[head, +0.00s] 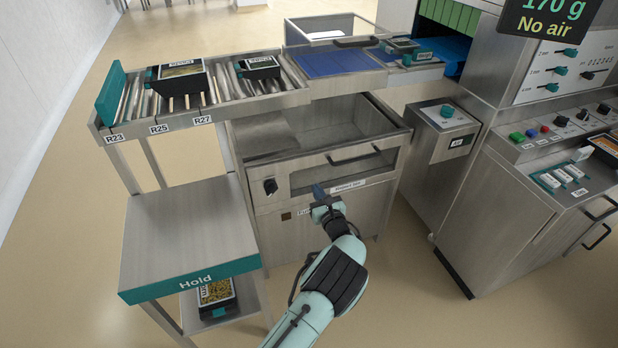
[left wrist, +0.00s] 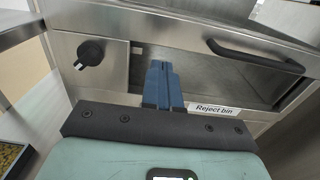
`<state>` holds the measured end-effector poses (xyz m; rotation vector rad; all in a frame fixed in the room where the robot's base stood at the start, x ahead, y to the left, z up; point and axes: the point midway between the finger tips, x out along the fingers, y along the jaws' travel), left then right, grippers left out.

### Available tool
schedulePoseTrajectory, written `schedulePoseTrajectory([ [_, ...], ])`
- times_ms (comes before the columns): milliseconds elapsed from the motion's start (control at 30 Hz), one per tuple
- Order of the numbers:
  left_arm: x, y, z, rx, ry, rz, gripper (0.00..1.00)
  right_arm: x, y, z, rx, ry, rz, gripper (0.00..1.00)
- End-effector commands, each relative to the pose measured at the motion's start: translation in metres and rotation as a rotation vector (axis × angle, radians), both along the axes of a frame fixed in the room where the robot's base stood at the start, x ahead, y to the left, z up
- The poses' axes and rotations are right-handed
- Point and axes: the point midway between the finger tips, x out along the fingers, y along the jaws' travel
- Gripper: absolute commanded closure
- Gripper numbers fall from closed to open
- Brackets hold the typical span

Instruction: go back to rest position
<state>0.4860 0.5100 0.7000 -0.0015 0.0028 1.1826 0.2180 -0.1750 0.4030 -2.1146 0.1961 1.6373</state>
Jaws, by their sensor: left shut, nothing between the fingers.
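My left gripper (head: 319,191) is in front of the reject bin cabinet (head: 275,222), near the "Reject bin" label (head: 350,185). Its blue fingers (left wrist: 162,84) are together and empty in the left wrist view. They point toward the cabinet's recessed front opening, below the bar handle (left wrist: 255,55). I cannot tell the gap between the fingertips and the cabinet. The left arm reaches in from the bottom middle of the head view. My right gripper is in neither view.
A Hold table (head: 190,225) stands at the left, with a tray (head: 216,296) on its lower shelf. Trays sit on the roller rack (head: 215,95). A dark knob (head: 270,186) projects from the cabinet. The sealer machine (head: 490,190) stands at the right.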

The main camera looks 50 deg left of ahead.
Motion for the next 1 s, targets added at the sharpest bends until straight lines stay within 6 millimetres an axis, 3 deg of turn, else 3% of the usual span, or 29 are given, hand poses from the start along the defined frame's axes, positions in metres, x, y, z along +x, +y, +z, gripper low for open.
schedulePoseTrajectory([
  [100, -0.008, -0.022, 0.001, -0.001, 0.001, -0.002, 1.0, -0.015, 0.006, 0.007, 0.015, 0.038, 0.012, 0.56],
  [300, -0.016, -0.04, -0.001, -0.001, 0.002, -0.001, 1.0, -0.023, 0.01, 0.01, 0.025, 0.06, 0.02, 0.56],
  [667, -0.021, -0.042, -0.009, -0.024, 0.005, 0.011, 1.0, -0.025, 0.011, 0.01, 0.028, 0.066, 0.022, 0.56],
  [767, -0.038, -0.038, -0.036, -0.116, 0.023, 0.058, 1.0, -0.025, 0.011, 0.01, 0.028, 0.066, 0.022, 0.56],
  [867, -0.071, -0.039, -0.087, -0.291, 0.047, 0.149, 1.0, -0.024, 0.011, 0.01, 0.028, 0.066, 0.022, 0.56],
  [1000, -0.135, -0.063, -0.17, -0.612, 0.055, 0.336, 1.0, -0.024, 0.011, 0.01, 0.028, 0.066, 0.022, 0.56],
])
